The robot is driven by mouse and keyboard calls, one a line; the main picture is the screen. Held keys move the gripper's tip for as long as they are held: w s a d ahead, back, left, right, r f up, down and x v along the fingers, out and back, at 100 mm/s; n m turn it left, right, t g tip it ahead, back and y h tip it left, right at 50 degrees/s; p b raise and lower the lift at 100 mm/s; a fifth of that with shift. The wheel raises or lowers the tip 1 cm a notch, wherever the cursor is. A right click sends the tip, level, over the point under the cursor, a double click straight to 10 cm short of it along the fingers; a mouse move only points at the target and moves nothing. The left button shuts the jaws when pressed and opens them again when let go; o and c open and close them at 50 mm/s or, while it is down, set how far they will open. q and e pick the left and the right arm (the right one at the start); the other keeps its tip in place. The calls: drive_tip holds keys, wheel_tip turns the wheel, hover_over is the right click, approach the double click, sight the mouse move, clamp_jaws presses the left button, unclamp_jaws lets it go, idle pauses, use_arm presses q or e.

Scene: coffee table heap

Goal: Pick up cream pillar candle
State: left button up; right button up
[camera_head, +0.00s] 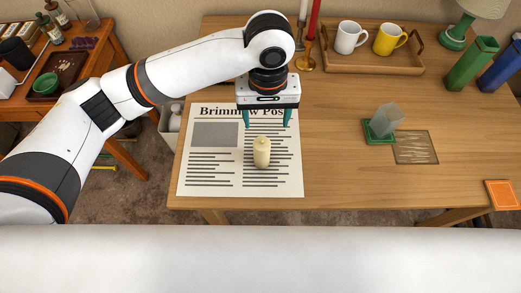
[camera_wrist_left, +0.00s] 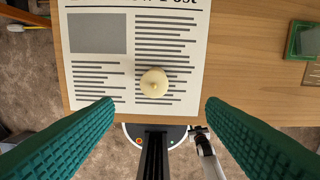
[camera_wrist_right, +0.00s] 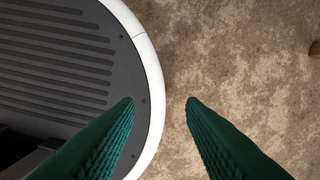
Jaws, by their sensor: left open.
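The cream pillar candle (camera_head: 262,152) stands upright on a newspaper (camera_head: 213,178) near the front left of the wooden table. My left gripper (camera_head: 267,121) is above the newspaper, open and empty, pointing down behind the candle in the head view. In the left wrist view the candle (camera_wrist_left: 154,82) shows from above, between the lines of the two green fingers and ahead of their tips, apart from both.
A green coaster (camera_head: 380,132) with a clear glass stands right of the newspaper. A tray (camera_head: 411,66) with white and yellow mugs is at the back, with a red candle (camera_head: 314,20) in a holder left of it. Green and blue vases stand far right. The front middle is clear.

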sight(262, 139)
use_arm(q)
wheel_tip(262, 139, down, 4)
drive_tip(key=shift+a+f, duration=0.25)
drive_tip(key=shift+f, duration=1.2)
drive_tip(key=shift+a+f, duration=0.2)
drive_tip(key=shift+f, duration=1.2)
drive_tip(key=c, duration=1.4)
